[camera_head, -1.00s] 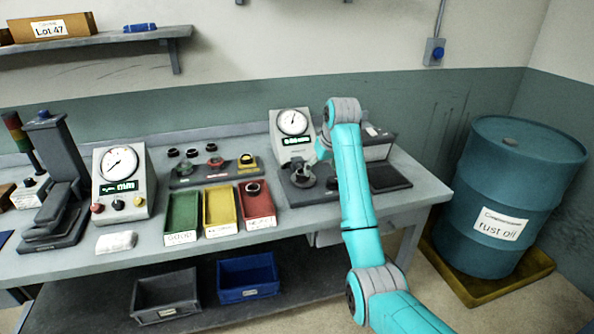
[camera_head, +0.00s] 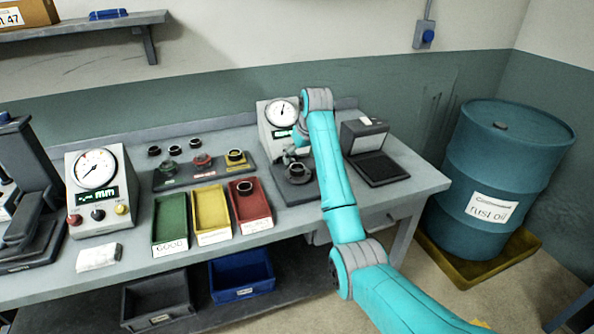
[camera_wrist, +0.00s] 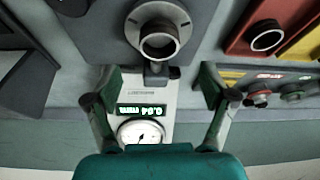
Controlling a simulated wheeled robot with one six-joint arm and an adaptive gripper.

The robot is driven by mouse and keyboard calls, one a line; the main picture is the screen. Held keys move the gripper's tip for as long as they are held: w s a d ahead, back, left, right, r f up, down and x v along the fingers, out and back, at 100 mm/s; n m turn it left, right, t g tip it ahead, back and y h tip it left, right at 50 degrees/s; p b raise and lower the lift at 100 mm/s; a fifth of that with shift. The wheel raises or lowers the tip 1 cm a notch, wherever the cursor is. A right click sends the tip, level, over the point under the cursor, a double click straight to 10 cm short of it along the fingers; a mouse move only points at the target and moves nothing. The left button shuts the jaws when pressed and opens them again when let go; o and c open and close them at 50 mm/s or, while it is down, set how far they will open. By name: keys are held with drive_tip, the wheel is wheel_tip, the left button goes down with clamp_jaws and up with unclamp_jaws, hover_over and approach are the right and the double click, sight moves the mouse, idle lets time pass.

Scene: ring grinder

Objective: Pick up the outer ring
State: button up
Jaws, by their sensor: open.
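A grey metal ring (camera_wrist: 134,32) sits on the dark gauge stand (camera_wrist: 200,15) in the wrist view, its dark bore facing the camera. I cannot tell for sure that it is the outer ring. My gripper (camera_wrist: 159,76) is open and empty, its two fingers spread to either side of the gauge display. The ring lies beyond the fingertips, apart from both.
The dial gauge (camera_head: 280,122) stands behind the stand. Green (camera_head: 170,222), yellow (camera_head: 211,212) and red (camera_head: 251,206) trays lie to its left; a ring (camera_head: 245,187) is in the red one. A rack (camera_head: 181,181) holds more rings. A dark box (camera_head: 364,137) stands right.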

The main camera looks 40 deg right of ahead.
sight(297, 169)
drive_tip(key=shift+s+x, duration=0.15)
drive_tip(key=shift+x, duration=1.15)
drive_tip(key=shift+s+x, duration=0.1)
drive_tip(key=shift+x, duration=1.2)
drive_tip(key=c, duration=1.4)
drive_tip(key=shift+c, duration=0.2)
